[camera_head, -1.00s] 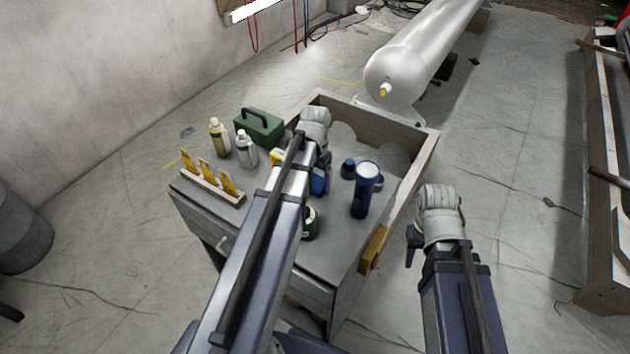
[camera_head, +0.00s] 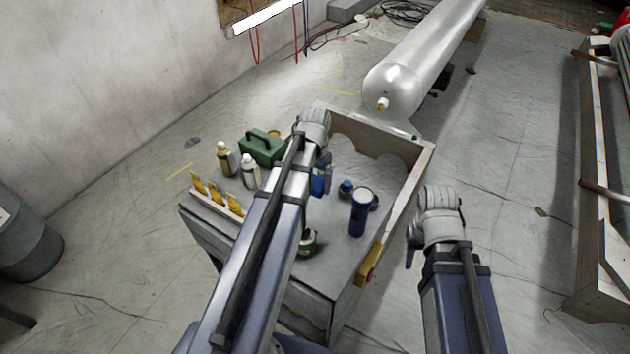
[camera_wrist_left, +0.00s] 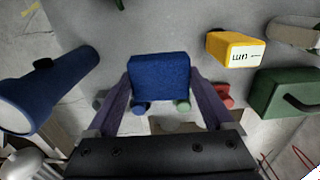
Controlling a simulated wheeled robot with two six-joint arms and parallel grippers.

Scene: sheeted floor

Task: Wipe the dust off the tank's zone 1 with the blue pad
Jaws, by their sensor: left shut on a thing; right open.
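The blue pad (camera_wrist_left: 160,78) is held between the two fingers of my left gripper (camera_wrist_left: 161,98) in the left wrist view. In the head view the pad (camera_head: 318,184) shows partly beside my left wrist, over the workbench top. The tank (camera_head: 425,55) is a pale metallic cylinder lying on the floor beyond the bench, with a yellow-tipped fitting on its near end. No zone marking or dust can be made out on it. My right gripper (camera_head: 411,251) is open, low to the right of the bench, mostly hidden by its wrist.
The bench (camera_head: 330,262) has a raised wooden rim at its back and right. On it stand a blue flashlight (camera_head: 361,212), a green toolbox (camera_head: 262,147), two bottles and yellow clips. A wooden frame (camera_head: 600,190) stands far right. Floor between is clear.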

